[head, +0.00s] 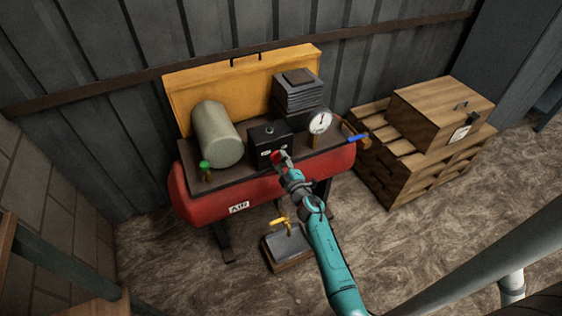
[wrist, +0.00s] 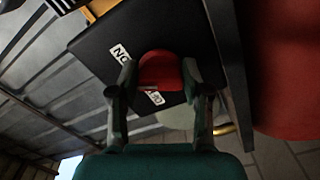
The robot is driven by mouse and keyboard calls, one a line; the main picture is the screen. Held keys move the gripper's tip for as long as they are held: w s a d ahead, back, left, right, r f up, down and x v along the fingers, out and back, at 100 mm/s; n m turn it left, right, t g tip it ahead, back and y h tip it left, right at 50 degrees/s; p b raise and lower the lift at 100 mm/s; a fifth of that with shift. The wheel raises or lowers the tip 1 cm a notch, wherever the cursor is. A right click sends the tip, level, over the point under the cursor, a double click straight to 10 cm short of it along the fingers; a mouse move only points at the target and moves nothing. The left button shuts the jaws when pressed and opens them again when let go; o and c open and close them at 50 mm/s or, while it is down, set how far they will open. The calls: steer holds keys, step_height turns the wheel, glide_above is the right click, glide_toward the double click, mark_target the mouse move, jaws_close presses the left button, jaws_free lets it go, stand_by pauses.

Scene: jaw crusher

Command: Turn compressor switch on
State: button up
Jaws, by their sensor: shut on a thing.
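The compressor (head: 265,190) is a red tank with "AIR" on its front, standing against the wall. A black switch box (head: 267,133) with white labels sits on its top plate, and also fills the upper part of the wrist view (wrist: 190,30). A red switch knob (wrist: 160,70) stands out from the box face, near an "ON" label (wrist: 121,53) and a second label, partly hidden, that seems to read "OFF" (wrist: 155,97). My gripper (wrist: 160,88) is shut on the knob, one finger on each side. In the head view my gripper (head: 282,158) is at the box front.
A pressure gauge (head: 320,122) and a blue-handled valve (head: 356,138) are right of the box. A grey-green cylinder (head: 217,134) and green-capped fitting (head: 204,166) are left. Wooden crates (head: 430,115) stand at the right. A yellow-handled thing (head: 281,225) is on the floor below.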

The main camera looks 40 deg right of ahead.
steer(key=shift+f+m, duration=0.15)
steer(key=shift+m, duration=1.55)
steer(key=o, duration=1.2)
steer(key=shift+c, duration=0.2)
steer(key=shift+s+a, duration=0.1)
steer(key=v, duration=1.2)
